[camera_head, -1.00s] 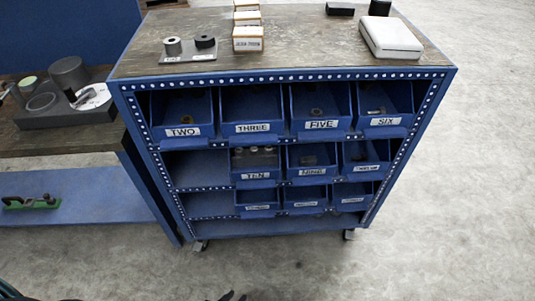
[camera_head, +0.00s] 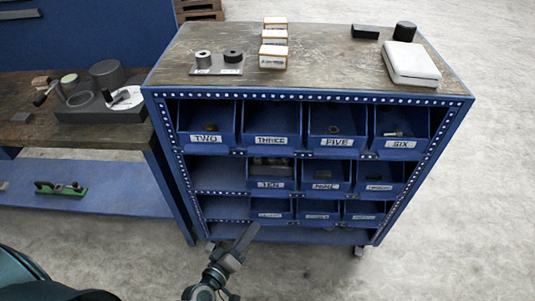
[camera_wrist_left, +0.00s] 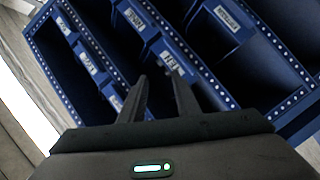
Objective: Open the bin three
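The blue bin labelled THREE (camera_head: 271,141) sits in the top row of the blue cabinet, second from the left, between the bins TWO (camera_head: 206,138) and FIVE (camera_head: 337,142). It is in line with them, and its inside is dark. My left gripper (camera_head: 250,234) is in front of the cabinet's lower part, below bin THREE and apart from it. In the left wrist view its two fingers (camera_wrist_left: 158,78) stand apart with nothing between them, pointing at the bins. The tilted labels there are hard to read. My right gripper is in neither view.
Bin SIX (camera_head: 401,144) ends the top row. Two lower rows hold more bins, with empty slots at left. The cabinet top (camera_head: 330,60) carries small boxes (camera_head: 273,56), a white case (camera_head: 410,63) and cylinders. A workbench (camera_head: 60,136) stands at left. The floor at right is clear.

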